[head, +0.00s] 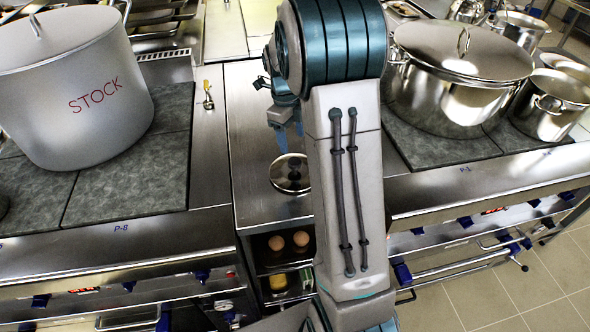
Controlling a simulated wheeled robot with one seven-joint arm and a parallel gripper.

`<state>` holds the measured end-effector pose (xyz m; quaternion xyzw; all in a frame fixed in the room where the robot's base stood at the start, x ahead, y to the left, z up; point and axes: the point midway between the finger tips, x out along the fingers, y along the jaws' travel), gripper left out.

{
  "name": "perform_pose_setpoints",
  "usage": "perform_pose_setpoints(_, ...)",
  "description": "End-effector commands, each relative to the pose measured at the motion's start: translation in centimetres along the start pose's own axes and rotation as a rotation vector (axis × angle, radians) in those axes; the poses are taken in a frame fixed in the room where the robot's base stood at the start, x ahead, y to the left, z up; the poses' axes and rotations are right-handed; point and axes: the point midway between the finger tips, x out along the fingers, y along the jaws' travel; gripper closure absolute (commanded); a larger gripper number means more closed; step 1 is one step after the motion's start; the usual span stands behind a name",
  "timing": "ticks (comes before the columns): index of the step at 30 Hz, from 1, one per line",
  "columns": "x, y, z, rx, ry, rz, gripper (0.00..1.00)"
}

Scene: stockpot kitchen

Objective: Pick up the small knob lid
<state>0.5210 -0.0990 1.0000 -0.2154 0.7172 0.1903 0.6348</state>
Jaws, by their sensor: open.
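The small knob lid (288,174) is a round, shiny metal lid lying on the steel counter (257,207) between the two stoves. My arm hides part of its right side. My gripper (287,139) is open, with its blue fingers pointing down above and behind the lid in the picture. The fingers look apart from the lid, and nothing shows between them. My arm covers part of the gripper and the counter to its right.
A large pot marked STOCK (75,85) stands on the left stove. A lidded steel pot (455,85) and a smaller pot (551,105) stand on the right stove. A small yellow-handled utensil (208,95) lies left of the gripper. Eggs (288,241) sit on a shelf below the counter.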

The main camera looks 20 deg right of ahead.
Motion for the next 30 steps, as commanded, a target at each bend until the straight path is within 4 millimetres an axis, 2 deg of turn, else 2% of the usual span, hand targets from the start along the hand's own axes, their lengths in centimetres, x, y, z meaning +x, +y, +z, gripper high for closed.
perform_pose_setpoints(3, 2.2, 0.1, -0.1, 0.000, 0.002, 0.004, 0.39)
perform_pose_setpoints(13, 5.0, 0.2, -0.1, -0.001, 0.001, 0.003, 0.39)
perform_pose_setpoints(21, 8.8, 0.5, -0.1, -0.002, 0.001, 0.002, 0.39)
perform_pose_setpoints(30, 9.4, 0.5, 0.0, -0.003, -0.002, 0.000, 0.39)
